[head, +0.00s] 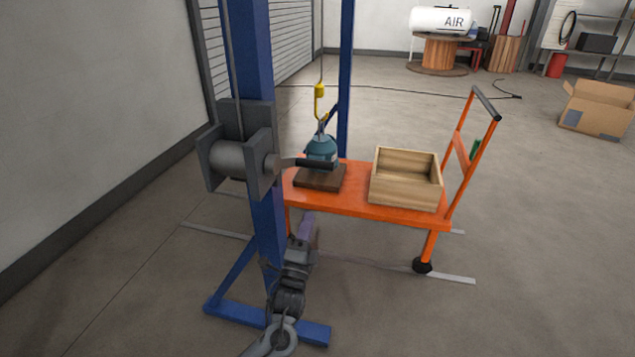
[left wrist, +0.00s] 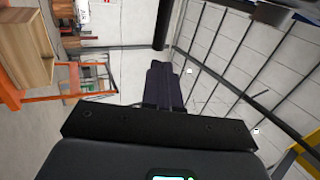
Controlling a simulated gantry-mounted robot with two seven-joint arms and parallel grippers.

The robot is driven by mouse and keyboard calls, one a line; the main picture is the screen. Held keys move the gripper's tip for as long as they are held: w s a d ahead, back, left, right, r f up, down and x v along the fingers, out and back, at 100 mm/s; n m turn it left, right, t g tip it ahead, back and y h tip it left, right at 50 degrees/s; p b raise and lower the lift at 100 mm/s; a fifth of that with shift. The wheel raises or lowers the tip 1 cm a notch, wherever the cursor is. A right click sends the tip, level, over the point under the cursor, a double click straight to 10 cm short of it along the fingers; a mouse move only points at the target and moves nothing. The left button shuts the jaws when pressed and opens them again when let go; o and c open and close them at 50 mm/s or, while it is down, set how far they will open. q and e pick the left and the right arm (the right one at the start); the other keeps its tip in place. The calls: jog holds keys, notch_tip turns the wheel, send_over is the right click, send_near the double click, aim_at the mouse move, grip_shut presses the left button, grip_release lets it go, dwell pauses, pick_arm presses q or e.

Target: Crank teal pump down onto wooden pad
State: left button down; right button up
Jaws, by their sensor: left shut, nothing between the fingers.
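The teal pump (head: 321,148) hangs upright from a yellow hook (head: 319,91) on a cable, directly over the dark wooden pad (head: 321,180). Its base looks at or very near the pad, but the crank handle partly covers it, so I cannot tell whether they touch. The crank handle (head: 316,163) sticks out rightward from the grey winch (head: 228,160) on the blue post. My left gripper (head: 309,222) is below the handle, in front of the cart, apart from both. Its fingers (left wrist: 165,86) are together and empty in the left wrist view. My right gripper is not in view.
The orange cart (head: 350,204) carries the pad and an open wooden crate (head: 405,190), which also shows in the left wrist view (left wrist: 28,45). The blue post (head: 268,225) stands close beside my left arm.

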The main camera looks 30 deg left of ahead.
aim_at(320, 169)
pick_arm(q)
jog(key=b+x, duration=0.5)
jog(key=x, duration=0.7)
jog(key=shift+w, duration=0.3)
jog(key=shift+a+r+b, duration=0.15)
jog(key=shift+a+b, duration=0.05)
jog(key=shift+b, duration=0.1)
